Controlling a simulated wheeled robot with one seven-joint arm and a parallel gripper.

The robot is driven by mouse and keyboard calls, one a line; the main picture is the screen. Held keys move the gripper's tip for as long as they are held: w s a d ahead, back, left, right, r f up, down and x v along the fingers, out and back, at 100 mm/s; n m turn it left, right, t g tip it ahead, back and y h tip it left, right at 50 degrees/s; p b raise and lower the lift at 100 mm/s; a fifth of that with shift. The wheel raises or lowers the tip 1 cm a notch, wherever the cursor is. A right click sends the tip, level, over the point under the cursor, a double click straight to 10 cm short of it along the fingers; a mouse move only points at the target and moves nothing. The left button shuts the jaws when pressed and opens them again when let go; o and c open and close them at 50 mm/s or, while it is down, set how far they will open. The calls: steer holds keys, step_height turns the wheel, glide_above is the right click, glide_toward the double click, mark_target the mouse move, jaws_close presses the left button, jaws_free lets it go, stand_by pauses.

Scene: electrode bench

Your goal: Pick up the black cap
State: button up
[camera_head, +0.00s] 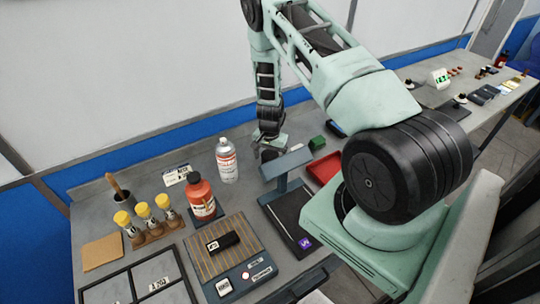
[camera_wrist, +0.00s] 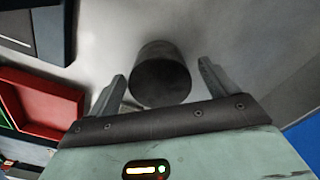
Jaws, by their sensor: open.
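The black cap (camera_wrist: 160,72) is a dark, round, cylinder-like piece in the wrist view, on a grey surface. My gripper (camera_wrist: 163,69) is open, with one finger on each side of the cap and a visible gap to both. In the head view, my gripper (camera_head: 271,141) is low over the back of the bench, behind the grey stand. A dark shape just under it seems to be the cap, but it is small and partly hidden there.
A grey-blue stand (camera_head: 287,162) is close in front of my gripper. A white bottle (camera_head: 227,160) and an orange bottle (camera_head: 201,197) stand to the left. The wall is behind.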

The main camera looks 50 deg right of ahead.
steer(key=shift+f, duration=0.55)
steer(key=c, duration=1.1)
steer(key=shift+o, duration=0.2)
steer(key=shift+r, duration=0.15)
